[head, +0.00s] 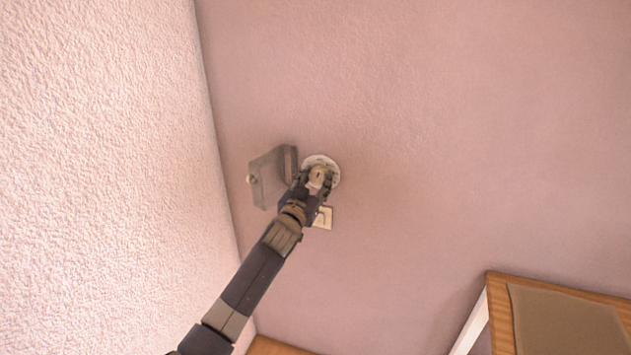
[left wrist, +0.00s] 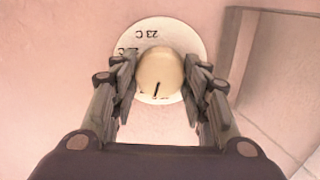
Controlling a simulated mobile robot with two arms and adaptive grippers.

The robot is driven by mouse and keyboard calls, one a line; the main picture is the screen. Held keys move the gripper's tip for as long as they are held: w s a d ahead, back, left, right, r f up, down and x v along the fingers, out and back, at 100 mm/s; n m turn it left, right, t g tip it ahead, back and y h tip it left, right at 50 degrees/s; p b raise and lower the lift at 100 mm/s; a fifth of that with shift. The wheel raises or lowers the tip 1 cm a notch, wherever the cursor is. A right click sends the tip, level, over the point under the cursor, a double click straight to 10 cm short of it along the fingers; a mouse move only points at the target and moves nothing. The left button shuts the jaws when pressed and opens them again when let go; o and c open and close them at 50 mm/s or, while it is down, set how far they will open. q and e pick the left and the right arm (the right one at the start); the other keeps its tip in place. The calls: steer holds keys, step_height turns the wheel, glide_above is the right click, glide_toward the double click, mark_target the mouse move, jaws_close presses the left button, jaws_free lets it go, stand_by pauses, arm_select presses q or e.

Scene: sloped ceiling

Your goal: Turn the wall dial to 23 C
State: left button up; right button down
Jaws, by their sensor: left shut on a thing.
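The wall dial is a round white plate (head: 322,160) with a cream knob (left wrist: 160,74) in its middle, on the pink wall. In the left wrist view the plate (left wrist: 197,40) shows the mark 23 C near its top edge, upside down, with other marks partly hidden at its left and below the knob. A dark line on the knob points toward the bottom of that view, away from the 23 C mark. My left gripper (head: 316,178) is shut on the knob, one finger on each side; it also shows in the left wrist view (left wrist: 160,85). My right gripper is not in view.
A clear box-like cover (head: 272,178) stands out from the wall just left of the dial. A cream switch plate (head: 323,217) is just below the dial. A textured white wall (head: 100,150) is at the left. A wooden table (head: 502,310) is at the lower right.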

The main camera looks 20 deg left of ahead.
arm_select(q)
steer(key=m, duration=0.3)
steer(key=shift+m, duration=0.4)
steer(key=m, duration=0.3)
steer(key=shift+m, duration=0.3)
steer(key=m, duration=0.3)
steer(key=shift+m, duration=0.4)
steer(key=m, duration=0.3)
steer(key=shift+m+p, duration=0.3)
steer(key=shift+p, duration=0.1)
steer(key=m, duration=0.3)
steer(key=shift+m, duration=0.3)
steer(key=m+p, duration=0.1)
steer(key=m, duration=0.2)
steer(key=shift+m, duration=0.3)
steer(key=m+p, duration=0.1)
steer(key=m, duration=0.2)
steer(key=shift+m, duration=0.3)
steer(key=shift+f+m+p, duration=0.1)
steer(key=shift+m+p, duration=0.25)
steer(key=shift+m, duration=1.25)
